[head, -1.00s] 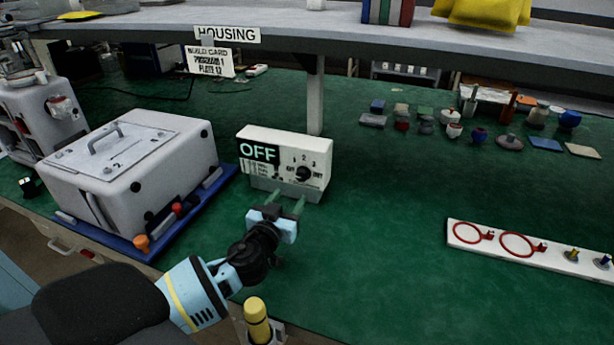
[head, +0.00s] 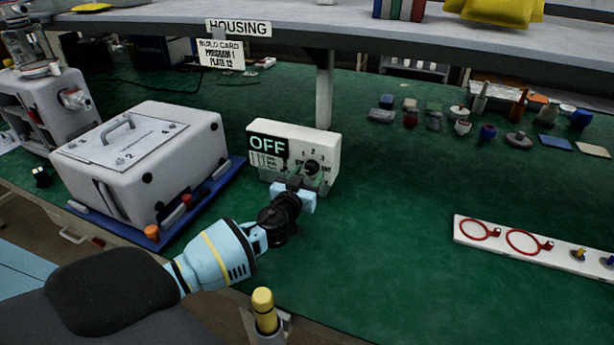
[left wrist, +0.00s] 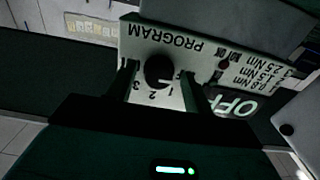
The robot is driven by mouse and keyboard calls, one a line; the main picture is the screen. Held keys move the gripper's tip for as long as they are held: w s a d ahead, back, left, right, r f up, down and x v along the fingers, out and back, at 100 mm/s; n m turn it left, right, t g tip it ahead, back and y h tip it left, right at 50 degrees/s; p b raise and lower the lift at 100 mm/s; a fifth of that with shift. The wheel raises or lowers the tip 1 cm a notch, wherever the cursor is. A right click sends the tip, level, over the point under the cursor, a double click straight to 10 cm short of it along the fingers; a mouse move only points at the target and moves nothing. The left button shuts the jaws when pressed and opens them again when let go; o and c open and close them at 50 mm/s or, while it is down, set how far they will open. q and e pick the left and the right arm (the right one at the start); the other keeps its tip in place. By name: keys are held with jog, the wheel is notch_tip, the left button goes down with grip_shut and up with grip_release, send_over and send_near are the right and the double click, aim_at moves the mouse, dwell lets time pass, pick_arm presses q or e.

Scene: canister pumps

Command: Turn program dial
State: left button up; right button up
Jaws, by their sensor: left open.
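The program dial (head: 311,168) is a round black knob on the front of a white control box (head: 322,148) marked OFF. In the left wrist view the dial (left wrist: 159,70) shows below the word PROGRAM, with the numbers 1, 2 and 3 around it. My left gripper (head: 308,172) is open in front of the box. In the left wrist view its two fingers (left wrist: 158,82) stand on either side of the dial, with a gap to each side; whether they touch it I cannot tell. My right gripper is not in view.
A white housing (head: 150,150) on a blue tray (head: 205,213) stands left of the box. A build card (head: 221,54) reading PROGRAM 1, PLATE 12 hangs from the shelf above. A white strip with red rings (head: 466,237) lies at right. The green mat between is clear.

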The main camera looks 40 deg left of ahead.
pick_arm(q)
jog(key=shift+c, duration=0.2)
jog(key=c, duration=0.9)
jog(key=shift+m, duration=0.3)
jog(key=m, duration=0.2)
jog(key=shift+m+b, duration=0.3)
jog(key=shift+b, duration=0.05)
jog(key=m, duration=0.5)
jog(key=shift+a+r+m, duration=0.1)
jog(key=shift+a+m, duration=0.05)
jog(key=shift+m, duration=0.15)
jog(key=o, duration=0.9)
